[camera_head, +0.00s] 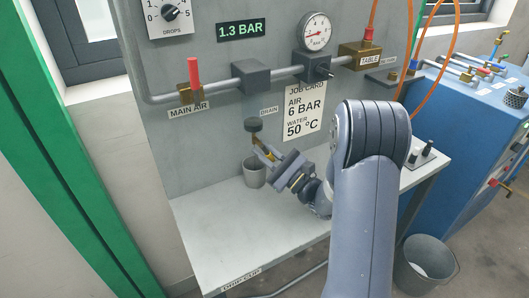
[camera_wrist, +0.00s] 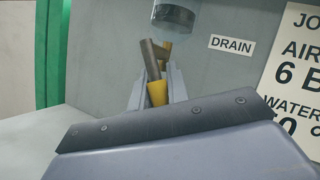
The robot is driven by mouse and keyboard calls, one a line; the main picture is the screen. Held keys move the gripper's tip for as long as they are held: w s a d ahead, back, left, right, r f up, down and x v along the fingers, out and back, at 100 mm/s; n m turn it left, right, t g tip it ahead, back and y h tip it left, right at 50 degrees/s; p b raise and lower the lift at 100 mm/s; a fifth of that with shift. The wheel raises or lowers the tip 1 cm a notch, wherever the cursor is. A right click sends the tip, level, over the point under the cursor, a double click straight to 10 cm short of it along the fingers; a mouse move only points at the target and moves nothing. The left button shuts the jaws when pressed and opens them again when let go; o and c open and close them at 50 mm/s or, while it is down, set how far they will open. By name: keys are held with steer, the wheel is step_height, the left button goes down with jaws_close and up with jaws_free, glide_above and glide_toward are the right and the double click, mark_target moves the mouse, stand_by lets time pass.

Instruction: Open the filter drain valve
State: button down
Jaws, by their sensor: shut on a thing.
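The filter's drain valve hangs below the filter bowl, whose dark bottom (camera_head: 253,125) shows in the head view and whose translucent end (camera_wrist: 174,14) shows at the top of the wrist view. The valve's brownish body (camera_wrist: 152,56) has yellow parts beside it. My gripper (camera_head: 270,156) comes in from the lower right. In the wrist view my gripper (camera_wrist: 157,88) is shut on a yellow piece (camera_wrist: 157,95), which looks like the drain valve's lever. The fingers partly hide it, and I cannot tell the lever's exact angle. A DRAIN label (camera_wrist: 231,45) is to the right.
A grey drip cup (camera_head: 253,173) stands on the bench (camera_head: 215,215) just below the valve. The red-handled MAIN AIR valve (camera_head: 193,76), gauge (camera_head: 315,32) and 1.3 BAR display (camera_head: 240,30) are above. A job card (camera_head: 304,112) is close on the right.

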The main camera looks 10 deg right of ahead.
steer(key=c, duration=1.6)
jaws_free()
steer(key=shift+c, duration=0.2)
steer(key=shift+s, duration=0.1)
steer(key=shift+s+d+f, duration=0.2)
steer(key=shift+d, duration=0.05)
steer(key=s+d+b, duration=0.1)
steer(key=s+d, duration=0.8)
steer(key=s, duration=0.1)
steer(key=shift+d+f, duration=0.3)
steer(key=shift+f, duration=0.1)
steer(key=shift+s, duration=0.1)
